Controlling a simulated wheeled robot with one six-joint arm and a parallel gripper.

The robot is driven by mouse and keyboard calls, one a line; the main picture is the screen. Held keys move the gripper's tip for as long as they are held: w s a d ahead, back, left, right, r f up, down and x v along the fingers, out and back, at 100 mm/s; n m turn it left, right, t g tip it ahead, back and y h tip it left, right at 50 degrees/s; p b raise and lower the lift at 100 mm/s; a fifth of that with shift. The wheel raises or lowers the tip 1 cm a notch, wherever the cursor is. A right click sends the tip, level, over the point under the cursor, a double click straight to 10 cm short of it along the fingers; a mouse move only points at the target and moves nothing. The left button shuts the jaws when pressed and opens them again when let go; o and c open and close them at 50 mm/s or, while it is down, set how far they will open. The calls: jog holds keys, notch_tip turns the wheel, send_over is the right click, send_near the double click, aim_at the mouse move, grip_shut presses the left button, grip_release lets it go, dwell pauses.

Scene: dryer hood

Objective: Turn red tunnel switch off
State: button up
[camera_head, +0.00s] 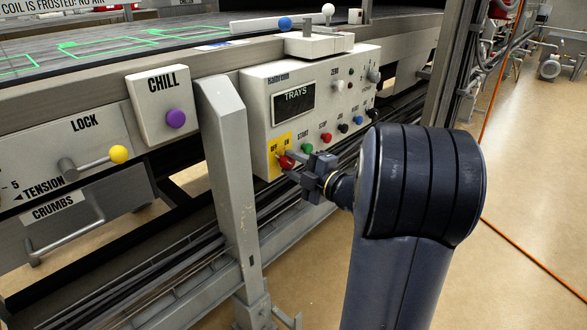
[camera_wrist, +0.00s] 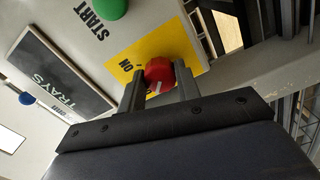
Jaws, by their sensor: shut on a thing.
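The red switch (camera_head: 286,162) sits on a yellow plate (camera_head: 276,148) at the lower left corner of the white TRAYS control panel (camera_head: 262,99). The plate is marked OFF and ON. My gripper (camera_head: 288,170) reaches it from the lower right and is shut on the red knob. In the wrist view, the red knob (camera_wrist: 159,70) lies between the two fingers of my gripper (camera_wrist: 157,86). The ON label shows beside it on the yellow plate (camera_wrist: 130,66). The OFF label is not visible there. I cannot tell which way the switch is set.
A green START button (camera_head: 307,149) is right beside the yellow plate, with red, black and blue buttons further right. A grey support post (camera_head: 228,170) stands left of the panel. A purple CHILL button (camera_head: 176,118) and yellow-tipped LOCK lever (camera_head: 118,154) are further left.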

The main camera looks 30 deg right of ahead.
dwell(0.3)
jog(key=o, duration=1)
jog(key=shift+c, duration=0.2)
jog(key=p+v, duration=0.3)
jog(key=v, duration=0.8)
jog(key=shift+w+a, duration=0.1)
jog(key=b+x, duration=0.3)
jog(key=x, duration=0.7)
jog(key=shift+f, duration=0.1)
jog(key=shift+w, duration=0.35)
